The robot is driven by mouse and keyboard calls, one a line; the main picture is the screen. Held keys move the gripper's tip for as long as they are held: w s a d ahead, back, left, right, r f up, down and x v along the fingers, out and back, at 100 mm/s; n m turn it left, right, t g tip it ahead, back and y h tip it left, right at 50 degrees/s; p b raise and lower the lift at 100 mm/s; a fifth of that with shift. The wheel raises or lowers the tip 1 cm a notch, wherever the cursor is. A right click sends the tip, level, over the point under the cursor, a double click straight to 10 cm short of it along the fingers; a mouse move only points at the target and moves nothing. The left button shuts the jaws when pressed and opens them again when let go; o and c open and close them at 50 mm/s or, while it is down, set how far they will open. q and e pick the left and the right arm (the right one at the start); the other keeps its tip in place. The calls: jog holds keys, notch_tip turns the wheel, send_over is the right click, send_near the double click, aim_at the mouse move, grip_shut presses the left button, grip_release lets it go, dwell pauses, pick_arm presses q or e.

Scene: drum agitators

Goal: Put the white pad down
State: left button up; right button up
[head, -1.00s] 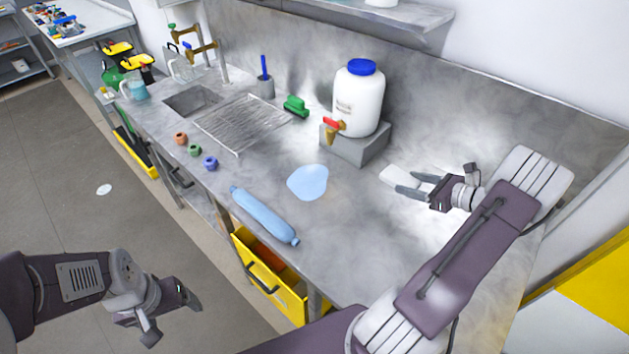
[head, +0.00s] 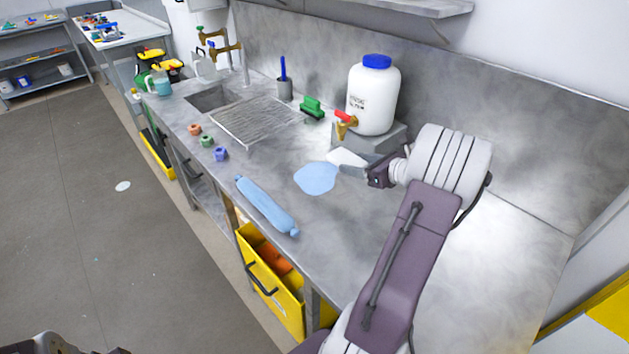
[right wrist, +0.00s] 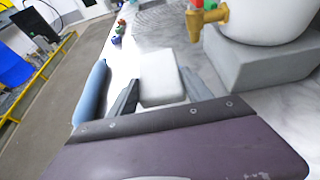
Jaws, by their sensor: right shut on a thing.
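The white pad (head: 346,157) is in my right gripper (head: 352,168), just in front of the grey block under the white drum. In the right wrist view the pad (right wrist: 161,78) sits between the two dark fingers, which are shut on it. The pad is by the right edge of a pale blue puddle (head: 316,179) on the steel counter (head: 335,235). I cannot tell whether the pad touches the counter. Of my left arm only a dark piece shows at the bottom left of the head view; its gripper is not seen.
The white drum (head: 373,100) with blue lid and brass tap (head: 345,123) stands on a grey block (head: 385,140), close to my right gripper. A blue roll (head: 266,206) lies near the front edge. A green brush (head: 312,108) is behind. An open yellow drawer (head: 272,283) juts out below.

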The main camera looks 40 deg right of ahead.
send_over(324, 182)
notch_tip(324, 182, down, 7)
jog(key=shift+r, duration=0.2)
notch_tip(324, 182, down, 4)
jog(key=shift+s+r+b, duration=0.1)
jog(key=shift+r+b, duration=0.15)
jog(key=shift+b, duration=0.1)
jog(key=shift+f, duration=0.3)
jog(key=shift+f, duration=0.15)
jog(key=o, duration=1.3)
